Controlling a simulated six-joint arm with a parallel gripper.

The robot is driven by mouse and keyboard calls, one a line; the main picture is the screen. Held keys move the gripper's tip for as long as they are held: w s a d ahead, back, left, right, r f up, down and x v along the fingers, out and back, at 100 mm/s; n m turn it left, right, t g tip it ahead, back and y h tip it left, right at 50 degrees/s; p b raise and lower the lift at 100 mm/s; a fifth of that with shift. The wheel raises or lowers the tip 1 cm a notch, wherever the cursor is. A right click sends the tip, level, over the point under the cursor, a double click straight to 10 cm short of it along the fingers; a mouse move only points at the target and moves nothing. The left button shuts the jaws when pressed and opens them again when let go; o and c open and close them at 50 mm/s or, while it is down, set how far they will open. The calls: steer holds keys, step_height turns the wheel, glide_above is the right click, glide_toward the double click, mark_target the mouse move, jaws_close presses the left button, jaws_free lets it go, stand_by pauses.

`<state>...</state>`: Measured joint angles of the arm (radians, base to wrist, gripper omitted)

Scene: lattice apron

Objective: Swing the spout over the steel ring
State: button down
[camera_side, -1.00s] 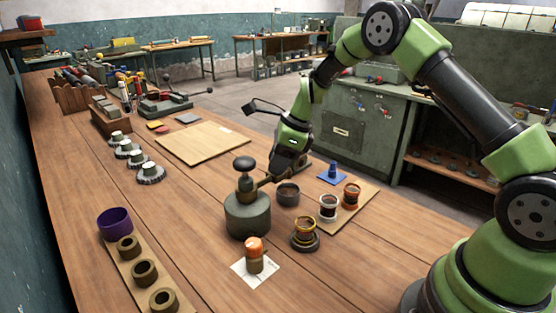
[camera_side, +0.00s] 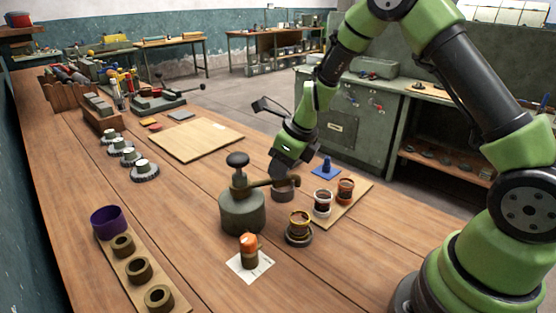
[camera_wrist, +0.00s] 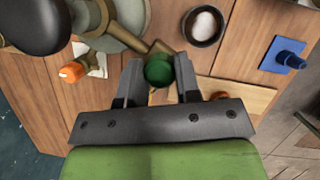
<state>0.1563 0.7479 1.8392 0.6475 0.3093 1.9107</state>
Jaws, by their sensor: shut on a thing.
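The olive pot (camera_side: 243,211) has a black knob on top and a brass-coloured spout (camera_side: 264,184) reaching right. My gripper (camera_side: 282,174) is at the spout's outer part. In the wrist view, its fingers (camera_wrist: 160,77) are shut on a dark green ball grip beside the spout (camera_wrist: 143,51). The steel ring appears to be the pale silvery one on a dark jar (camera_side: 322,203), to the right of the spout. I cannot make it out in the wrist view.
A dark cup (camera_side: 282,193) with white contents (camera_wrist: 204,24) stands close by the spout. A yellow-ringed jar (camera_side: 299,228) is in front and a copper-ringed jar (camera_side: 345,190) to the right. A blue peg (camera_side: 326,167) stands behind. An orange-capped piece (camera_side: 249,247) stands front left.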

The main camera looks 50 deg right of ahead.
steer(key=shift+s+a+m+h, duration=0.45)
steer(key=shift+s+m, duration=0.25)
steer(key=shift+m, duration=0.4)
steer(key=c, duration=0.8)
jaws_free()
steer(key=v, duration=1)
steer(key=shift+s, duration=0.15)
